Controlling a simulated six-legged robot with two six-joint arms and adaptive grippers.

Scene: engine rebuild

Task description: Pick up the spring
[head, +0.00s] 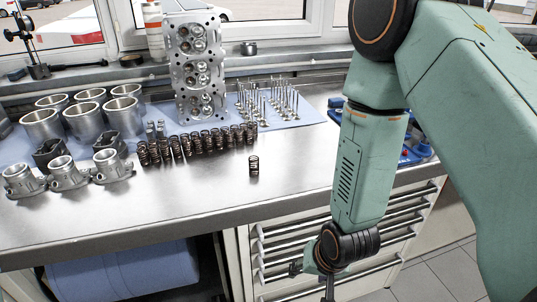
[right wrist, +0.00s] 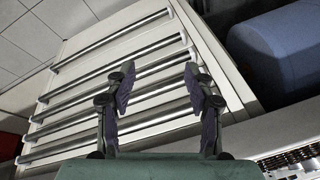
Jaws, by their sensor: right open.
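A single dark coil spring (head: 254,166) stands upright on the bare metal workbench (head: 215,190), apart from the others. A row of similar springs (head: 195,143) stands behind it to the left. My right gripper (head: 328,285) hangs low in front of the drawers, below the bench top, to the right of the lone spring and apart from it. In the right wrist view my right gripper (right wrist: 158,85) is open and empty, with its two fingers spread. The spring does not show in the right wrist view. My left gripper is not in view.
Cylinder liners (head: 88,110) and throttle-like metal parts (head: 68,172) stand at the left. A cylinder head (head: 196,70) and several valves (head: 268,102) are behind the springs. The drawer cabinet (right wrist: 75,90) has long bar handles. The bench front around the lone spring is clear.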

